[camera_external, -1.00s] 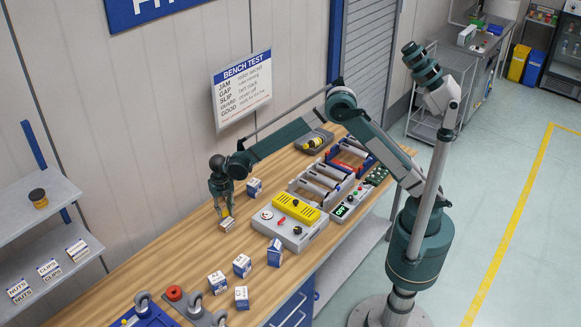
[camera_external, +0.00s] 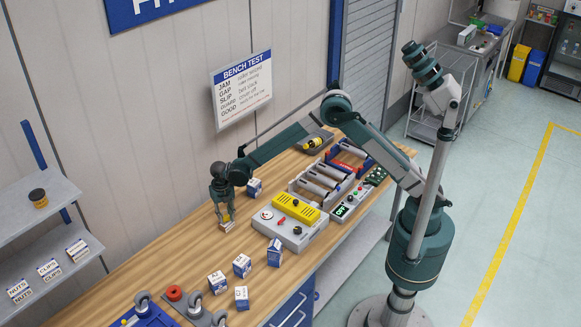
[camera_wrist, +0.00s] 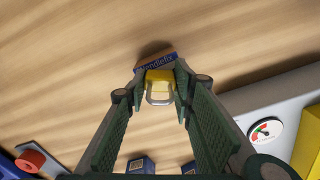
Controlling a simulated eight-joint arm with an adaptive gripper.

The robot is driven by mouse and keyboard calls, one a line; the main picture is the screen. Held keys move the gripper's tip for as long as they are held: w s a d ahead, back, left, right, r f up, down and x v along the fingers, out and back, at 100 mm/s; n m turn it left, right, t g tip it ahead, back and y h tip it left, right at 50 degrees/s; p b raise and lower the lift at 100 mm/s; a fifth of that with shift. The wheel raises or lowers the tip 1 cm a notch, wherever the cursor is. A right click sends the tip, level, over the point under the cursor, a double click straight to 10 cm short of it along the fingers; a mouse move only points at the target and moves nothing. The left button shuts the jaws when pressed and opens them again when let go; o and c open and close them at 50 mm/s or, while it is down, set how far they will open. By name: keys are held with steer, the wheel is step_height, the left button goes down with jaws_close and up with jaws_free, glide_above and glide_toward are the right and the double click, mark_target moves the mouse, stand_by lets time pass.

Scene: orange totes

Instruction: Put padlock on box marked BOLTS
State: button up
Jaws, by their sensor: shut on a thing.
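The padlock has a yellow body and a silver shackle and shows in the wrist view (camera_wrist: 160,82). My gripper (camera_external: 226,217) is shut on it, with one finger at each side; in the wrist view my gripper (camera_wrist: 158,90) points at a small box (camera_wrist: 156,61) directly below or just past the padlock. That box (camera_external: 228,228) is on the bench under my gripper; its blue band has partly hidden lettering, and I cannot read BOLTS on it. I cannot tell whether the padlock touches the box.
A grey test unit with a yellow cover (camera_external: 296,207) stands right of my gripper.

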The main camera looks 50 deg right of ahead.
steer(key=shift+f, duration=0.15)
steer(key=o, duration=0.9)
steer(key=shift+r, duration=0.2)
step_height(320, 180, up, 12)
stand_by(0.8)
